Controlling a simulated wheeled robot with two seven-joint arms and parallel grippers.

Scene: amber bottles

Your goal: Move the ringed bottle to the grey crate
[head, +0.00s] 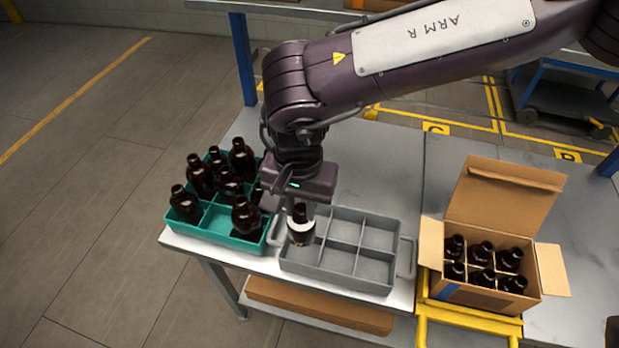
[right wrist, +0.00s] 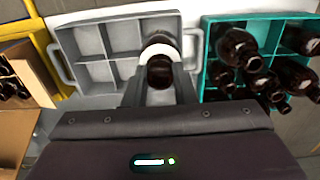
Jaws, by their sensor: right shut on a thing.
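The ringed bottle (head: 301,231) is dark amber with a white band. It is upright at the left side of the grey crate (head: 351,278), over or in its front-left compartment; I cannot tell whether it touches the crate floor. My right gripper (head: 301,208) is shut on it from above. In the right wrist view the bottle (right wrist: 159,70) shows between the fingers, against the grey crate (right wrist: 92,72). The crate's other compartments look empty. My left gripper is not in view.
A teal crate (head: 218,245) with several amber bottles stands just left of the grey crate. An open cardboard box (head: 470,292) with several dark bottles stands at the right, by a yellow frame (head: 428,311). Bare grey table lies behind the grey crate.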

